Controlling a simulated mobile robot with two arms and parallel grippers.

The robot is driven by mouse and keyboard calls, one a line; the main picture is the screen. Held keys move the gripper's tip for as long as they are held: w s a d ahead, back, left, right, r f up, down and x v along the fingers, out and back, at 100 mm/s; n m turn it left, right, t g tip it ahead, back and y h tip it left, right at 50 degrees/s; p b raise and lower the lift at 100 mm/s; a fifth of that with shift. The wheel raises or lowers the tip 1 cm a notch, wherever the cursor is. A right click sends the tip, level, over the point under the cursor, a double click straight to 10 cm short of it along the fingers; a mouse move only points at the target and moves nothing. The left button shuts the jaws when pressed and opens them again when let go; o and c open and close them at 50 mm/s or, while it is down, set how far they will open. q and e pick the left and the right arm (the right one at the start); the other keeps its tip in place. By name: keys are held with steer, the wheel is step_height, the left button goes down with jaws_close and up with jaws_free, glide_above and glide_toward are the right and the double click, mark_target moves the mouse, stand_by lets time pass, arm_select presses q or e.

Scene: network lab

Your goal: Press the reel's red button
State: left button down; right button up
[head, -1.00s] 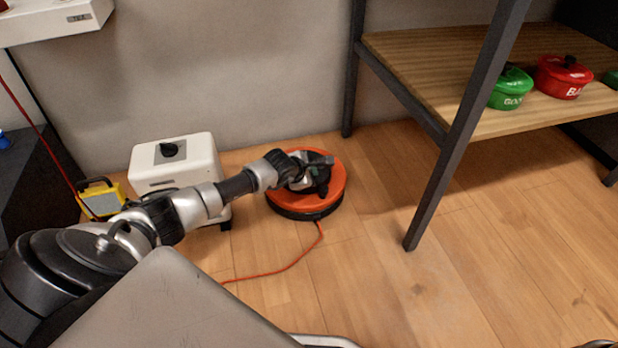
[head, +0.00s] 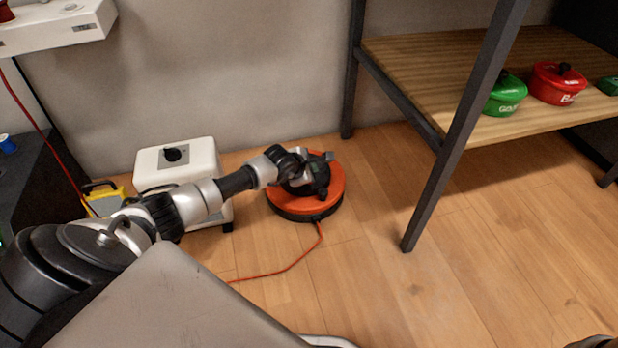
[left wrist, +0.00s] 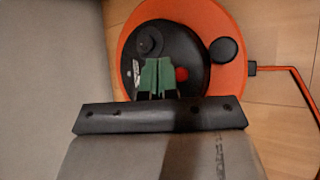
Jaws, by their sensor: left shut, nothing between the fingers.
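The orange cable reel (head: 325,196) with a black hub stands on the wooden floor near the wall. It also shows in the left wrist view (left wrist: 228,45). Its red button (left wrist: 182,74) shows on the black hub in the left wrist view, just right of the fingertips. In the head view my arm hides the button. My left gripper (head: 318,172) is over the hub, shut and empty. Its green fingertips (left wrist: 157,66) are together beside the button; whether they touch the hub I cannot tell. My right gripper is not seen.
A white box with a black knob (head: 178,158) stands left of the reel. A yellow work light (head: 103,198) is further left. A shelf with a dark metal frame (head: 452,150) holds green and red pots at right. An orange cord (head: 290,267) runs over the floor.

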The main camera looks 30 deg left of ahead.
arm_select(q)
step_height(320, 180, up, 4)
steer(key=p, duration=0.2)
steer(key=shift+f+p, duration=0.15)
steer(key=shift+p, duration=0.15)
steer(key=shift+f, duration=0.1)
stand_by(0.4)
